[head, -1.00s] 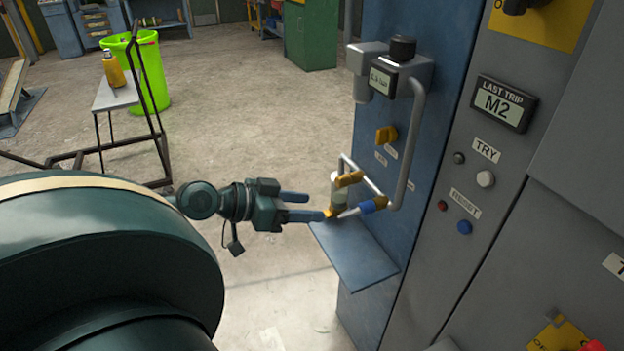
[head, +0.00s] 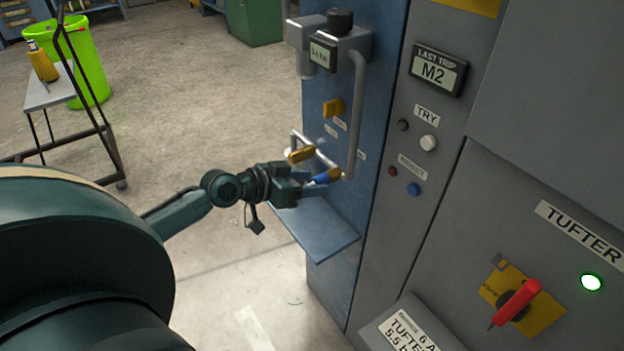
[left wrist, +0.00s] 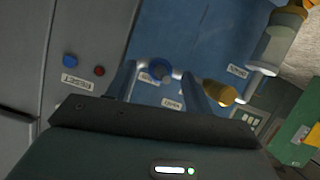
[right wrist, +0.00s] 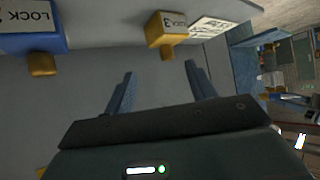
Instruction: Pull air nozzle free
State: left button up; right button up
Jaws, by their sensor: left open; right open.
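The air nozzle, a blue piece (head: 321,178) at the end of a grey pipe, is at the blue panel above a small shelf. In the left wrist view its blue round end (left wrist: 160,69) shows between the fingers. My left gripper (head: 308,186) is open around or just short of it; contact is not clear. The gripper hides part of the nozzle. In the left wrist view a yellow fitting (left wrist: 220,93) is just right of the right finger. My right gripper (right wrist: 158,80) is open and empty, facing a grey panel; it is out of the head view.
The blue shelf (head: 318,236) lies just under my left gripper. A grey curved pipe (head: 357,115) and yellow valve handle (head: 333,108) are close above. A yellow LOCK 3 block (right wrist: 166,30) and a blue lock block (right wrist: 30,28) face my right gripper.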

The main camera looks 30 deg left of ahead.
pick_arm(q)
jog(key=shift+w+d+f, duration=0.25)
jog(key=shift+w+d, duration=0.05)
jog(key=shift+w, duration=0.15)
jog(key=shift+c, duration=0.4)
jog(key=c, duration=1)
